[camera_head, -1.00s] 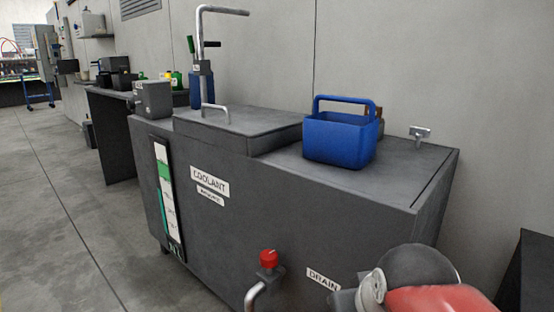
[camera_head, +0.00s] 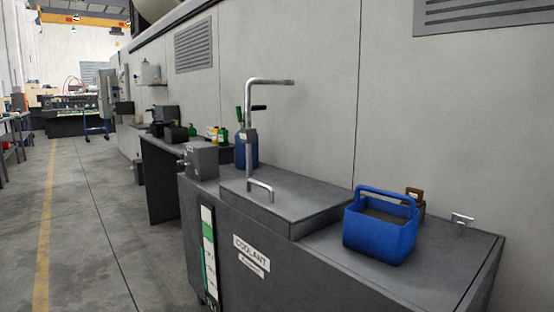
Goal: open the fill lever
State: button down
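A grey bent pipe (camera_head: 249,118) rises above the coolant tank (camera_head: 330,270), and its top arm points right. A short black lever (camera_head: 259,107) sticks out to the right from the pipe's upright part, roughly level. It looks like the fill lever, though no label for it can be read. The tank carries a white COOLANT label (camera_head: 251,250) and a lid (camera_head: 285,198) with a metal handle (camera_head: 260,188). My gripper is not in view, so its state and distance from the lever do not show.
A blue open caddy (camera_head: 380,238) stands on the tank's right part, with a small brown object (camera_head: 415,199) behind it. A grey box (camera_head: 201,161) sits at the tank's left end. A dark bench (camera_head: 168,178) with bottles lies beyond. The floor (camera_head: 90,230) at left is clear.

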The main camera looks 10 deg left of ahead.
aim_at(238, 111)
jog(key=j, duration=0.3)
jog(key=k+j, duration=0.15)
jog(key=j, duration=0.95)
jog(key=i+j+u, duration=0.1)
jog(key=j, duration=0.65)
jog(key=i+j, duration=0.15)
jog(key=j, duration=0.65)
